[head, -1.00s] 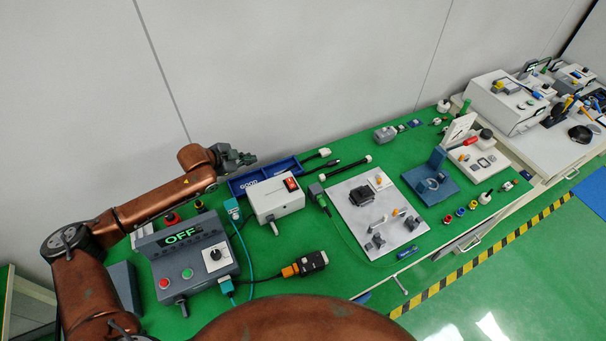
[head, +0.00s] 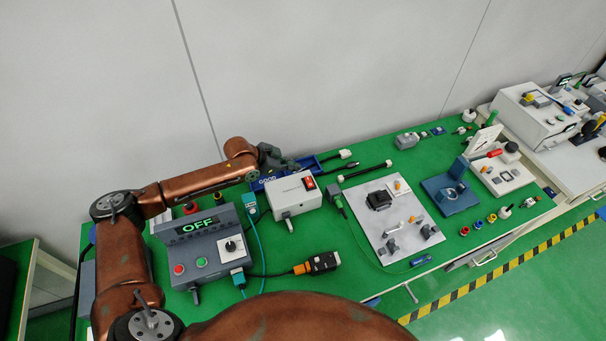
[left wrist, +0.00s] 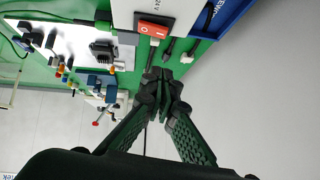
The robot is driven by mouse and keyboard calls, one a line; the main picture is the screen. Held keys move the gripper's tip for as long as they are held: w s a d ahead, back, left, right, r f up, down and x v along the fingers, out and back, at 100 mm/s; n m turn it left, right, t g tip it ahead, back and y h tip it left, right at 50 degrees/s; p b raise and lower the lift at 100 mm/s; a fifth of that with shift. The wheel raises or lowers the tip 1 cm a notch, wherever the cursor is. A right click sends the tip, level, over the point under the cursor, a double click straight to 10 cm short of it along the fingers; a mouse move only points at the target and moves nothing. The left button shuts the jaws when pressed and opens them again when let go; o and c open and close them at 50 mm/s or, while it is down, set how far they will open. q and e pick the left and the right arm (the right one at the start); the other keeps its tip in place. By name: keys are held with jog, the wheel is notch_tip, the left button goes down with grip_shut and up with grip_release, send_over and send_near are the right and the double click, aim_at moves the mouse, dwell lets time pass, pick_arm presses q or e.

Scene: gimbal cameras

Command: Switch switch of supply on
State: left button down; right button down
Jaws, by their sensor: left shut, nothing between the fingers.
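The supply is a white box (head: 291,196) on the green bench, with a red rocker switch (head: 309,183) on its top near the right end. The switch also shows in the left wrist view (left wrist: 154,28) near the top, with white marks on it; its on or off position is too small to tell. My left gripper (head: 287,163) is shut and empty, above the blue bin behind the supply. In the left wrist view its fingertips (left wrist: 162,76) are together, apart from the switch and below it in the picture. My right gripper is not in view.
A grey control box (head: 203,247) reading OFF stands left of the supply, joined by teal cables. A blue bin (head: 262,184) lies behind the supply. A grey plate with parts (head: 376,236) is to the right. The wall is close behind the bench.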

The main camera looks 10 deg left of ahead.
aim_at(311, 178)
pick_arm(q)
jog(key=x, duration=0.5)
jog(key=shift+w+d+f, duration=0.15)
jog(key=shift+d+f, duration=0.05)
jog(key=shift+w+a+f, duration=0.1)
jog(key=shift+f, duration=0.9)
jog(key=shift+w+a+f, duration=0.15)
jog(key=shift+f, duration=0.8)
jog(key=shift+f, duration=0.1)
jog(key=shift+w+a+f+b, duration=0.1)
jog(key=shift+w+f+b, duration=0.05)
jog(key=shift+f+b, duration=0.55)
jog(key=shift+r, duration=0.25)
jog(key=shift+p, duration=0.3)
jog(key=shift+s+d+r+p, duration=0.45)
jog(key=shift+s+p, duration=0.15)
jog(key=shift+p, duration=0.4)
